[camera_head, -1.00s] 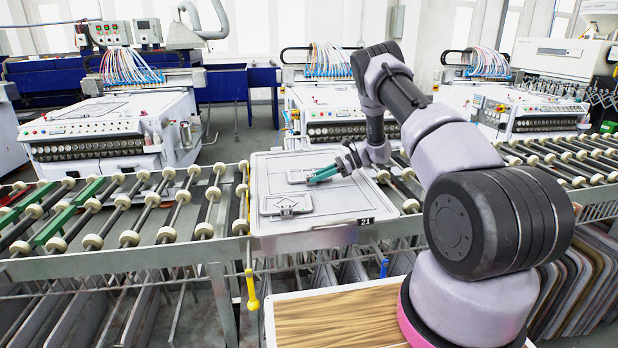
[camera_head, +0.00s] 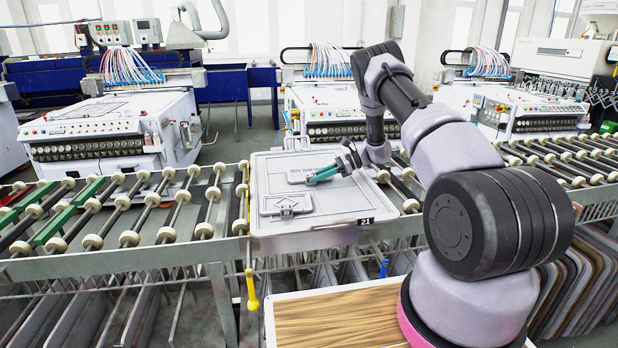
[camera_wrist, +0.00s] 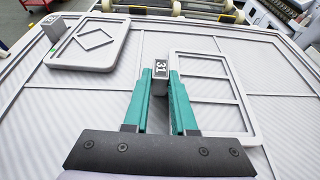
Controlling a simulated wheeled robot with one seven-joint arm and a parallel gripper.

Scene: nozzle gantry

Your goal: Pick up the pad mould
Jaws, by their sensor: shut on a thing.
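The pad mould (camera_head: 299,176) is a flat grey plate lying on a large grey tray (camera_head: 335,218). In the wrist view it is the rounded plate with a three-pane raised outline (camera_wrist: 206,90), on the right. A small upright grey block marked 31 (camera_wrist: 160,80) stands at its left edge. My gripper (camera_wrist: 161,73) has teal fingers on both sides of this block and is shut on it. In the head view my gripper (camera_head: 312,181) reaches in from the right and hides part of the mould. No gap under the mould is visible.
A second grey plate with a diamond outline (camera_head: 286,203) lies on the tray nearer the front; it also shows in the wrist view (camera_wrist: 95,42). Roller conveyors (camera_head: 130,237) flank the tray. A wood-patterned board (camera_head: 335,318) is below in front. Machines stand behind.

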